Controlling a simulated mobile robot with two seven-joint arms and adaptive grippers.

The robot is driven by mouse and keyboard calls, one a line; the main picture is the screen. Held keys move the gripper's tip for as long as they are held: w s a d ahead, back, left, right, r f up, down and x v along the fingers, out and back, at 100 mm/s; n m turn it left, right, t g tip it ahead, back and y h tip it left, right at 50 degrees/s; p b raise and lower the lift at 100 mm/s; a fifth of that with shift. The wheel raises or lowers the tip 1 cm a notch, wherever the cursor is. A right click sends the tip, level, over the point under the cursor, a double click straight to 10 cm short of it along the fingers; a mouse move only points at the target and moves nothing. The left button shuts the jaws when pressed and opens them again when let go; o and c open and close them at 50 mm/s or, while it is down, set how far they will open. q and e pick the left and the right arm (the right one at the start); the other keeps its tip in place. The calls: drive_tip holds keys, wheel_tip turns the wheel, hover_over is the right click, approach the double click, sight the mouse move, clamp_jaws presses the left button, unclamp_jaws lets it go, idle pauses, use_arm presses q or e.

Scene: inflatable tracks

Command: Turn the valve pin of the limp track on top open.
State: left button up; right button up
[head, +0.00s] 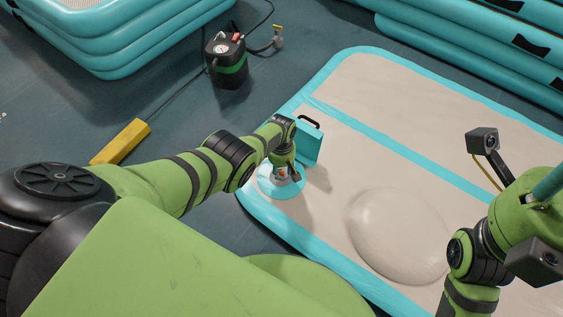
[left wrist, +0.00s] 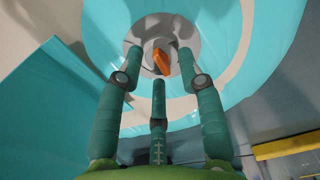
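The limp track (head: 340,130) lies flat, cream on top with a teal border. Near its left corner is a round teal valve patch (head: 268,184), which fills the upper part of the left wrist view. An orange valve pin (left wrist: 161,62) sits in the grey round valve (left wrist: 205,48), tilted in the picture. My left gripper (head: 286,172) is over the valve. In the left wrist view its three fingers (left wrist: 159,65) are spread around the pin, with gaps visible between them and it. My right gripper (head: 548,184) shows only partly at the right edge.
A teal upright flap or box with a black handle (head: 308,143) stands beside my left gripper. A smooth bulge (head: 395,235) rises on the track. A black-green pump (head: 228,62) with a hose and a yellow block (head: 120,142) are on the floor. Stacked teal tracks (head: 110,45) stand behind.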

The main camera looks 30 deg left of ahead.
sight(281, 171)
use_arm(q)
drive_tip(key=shift+r, duration=0.1)
drive_tip(key=shift+w+d+r, duration=0.1)
drive_tip(key=shift+w+r, duration=0.05)
drive_tip(key=shift+r, duration=0.3)
wheel_tip(281, 171, up, 2)
wheel_tip(281, 171, up, 9)
idle(0.4)
idle(0.4)
